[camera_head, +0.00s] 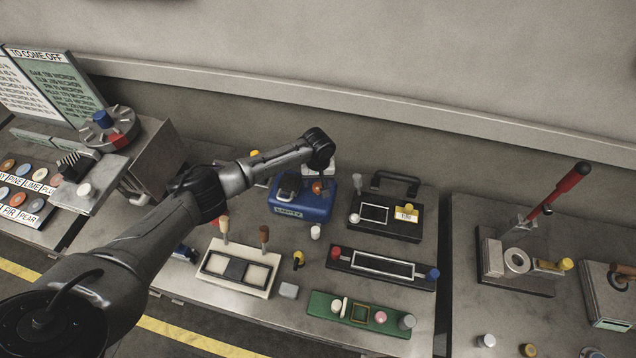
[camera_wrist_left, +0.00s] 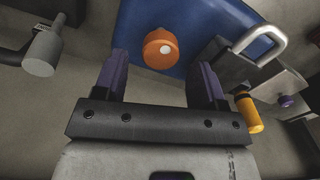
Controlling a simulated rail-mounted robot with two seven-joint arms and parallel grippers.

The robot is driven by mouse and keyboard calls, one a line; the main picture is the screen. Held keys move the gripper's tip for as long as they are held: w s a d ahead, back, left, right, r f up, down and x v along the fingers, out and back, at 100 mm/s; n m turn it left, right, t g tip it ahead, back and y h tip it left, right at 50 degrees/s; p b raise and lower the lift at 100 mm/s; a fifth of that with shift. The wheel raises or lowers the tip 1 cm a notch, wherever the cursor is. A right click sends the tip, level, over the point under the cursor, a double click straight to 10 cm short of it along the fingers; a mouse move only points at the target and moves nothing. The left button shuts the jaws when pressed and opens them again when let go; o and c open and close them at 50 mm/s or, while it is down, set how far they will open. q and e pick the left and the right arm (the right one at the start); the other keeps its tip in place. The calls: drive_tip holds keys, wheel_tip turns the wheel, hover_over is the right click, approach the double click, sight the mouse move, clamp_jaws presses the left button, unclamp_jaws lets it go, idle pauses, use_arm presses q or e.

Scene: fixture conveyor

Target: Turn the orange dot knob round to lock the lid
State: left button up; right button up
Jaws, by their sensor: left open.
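The orange knob (camera_wrist_left: 160,49) with a pale dot sits on the blue lid (camera_wrist_left: 205,20) in the left wrist view. In the head view, the knob (camera_head: 318,187) shows on top of a blue box (camera_head: 300,212) with a label that seems to read EMPTY. My left gripper (camera_wrist_left: 160,66) is open, its two purple fingers apart on either side of the knob's line. The knob shows beyond and between the fingertips, with gaps on both sides. My right gripper is not in view.
A black case (camera_head: 385,217) with a handle stands right of the box. A cream panel (camera_head: 238,267) with two levers, a framed black fixture (camera_head: 380,267) and a green board (camera_head: 358,312) lie nearer. A metal loop (camera_wrist_left: 262,42) and yellow cylinder (camera_wrist_left: 248,113) show beside the gripper.

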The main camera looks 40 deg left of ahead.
use_arm(q)
drive_tip(key=shift+f, duration=0.95)
drive_tip(key=c, duration=0.9)
drive_tip(key=shift+c, duration=0.2)
